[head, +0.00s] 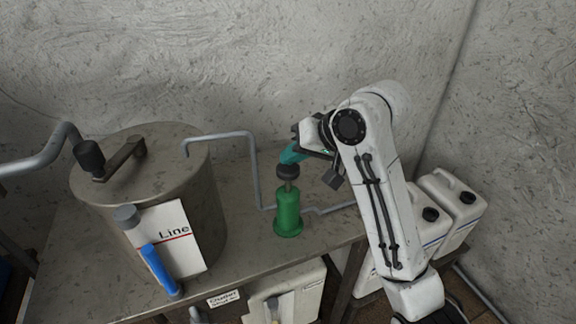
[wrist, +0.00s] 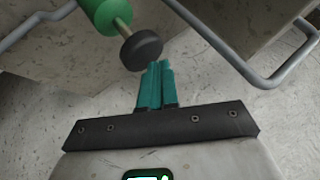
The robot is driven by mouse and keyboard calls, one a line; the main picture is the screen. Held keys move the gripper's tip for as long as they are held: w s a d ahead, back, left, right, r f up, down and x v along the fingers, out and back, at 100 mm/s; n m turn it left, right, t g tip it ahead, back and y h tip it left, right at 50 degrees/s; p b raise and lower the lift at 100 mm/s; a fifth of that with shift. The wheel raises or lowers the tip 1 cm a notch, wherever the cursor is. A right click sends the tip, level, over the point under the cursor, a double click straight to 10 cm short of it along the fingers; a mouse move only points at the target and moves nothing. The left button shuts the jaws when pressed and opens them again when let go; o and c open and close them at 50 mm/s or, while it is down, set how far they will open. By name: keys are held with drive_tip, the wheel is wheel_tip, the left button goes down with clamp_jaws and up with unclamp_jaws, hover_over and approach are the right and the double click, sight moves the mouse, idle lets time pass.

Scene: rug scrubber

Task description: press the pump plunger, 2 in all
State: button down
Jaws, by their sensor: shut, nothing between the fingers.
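The pump is a green cylinder (head: 288,213) standing upright on the metal table. Its plunger is a thin rod topped by a dark round knob (head: 288,172), and the rod shows above the green body. In the wrist view the knob (wrist: 141,49) is just up and left of my fingertips, with the green body (wrist: 100,12) beyond it. My gripper (head: 291,154) has teal fingers, closed together and empty, just above the knob. It also shows in the wrist view (wrist: 157,66). Whether the fingertips touch the knob I cannot tell.
A bent grey pipe (head: 254,165) runs behind the pump. White jugs (head: 459,205) stand at right.

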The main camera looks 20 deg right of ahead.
sight(293, 169)
drive_tip(key=shift+f+b, duration=0.5)
drive_tip(key=shift+f, duration=1.45)
idle(1.7)
drive_tip(key=shift+r, duration=0.1)
drive_tip(key=shift+r+p, duration=2.25)
drive_tip(key=shift+p, duration=0.4)
drive_tip(key=shift+r, duration=0.15)
wheel_tip(293, 169, up, 5)
drive_tip(key=p, duration=0.5)
idle(0.7)
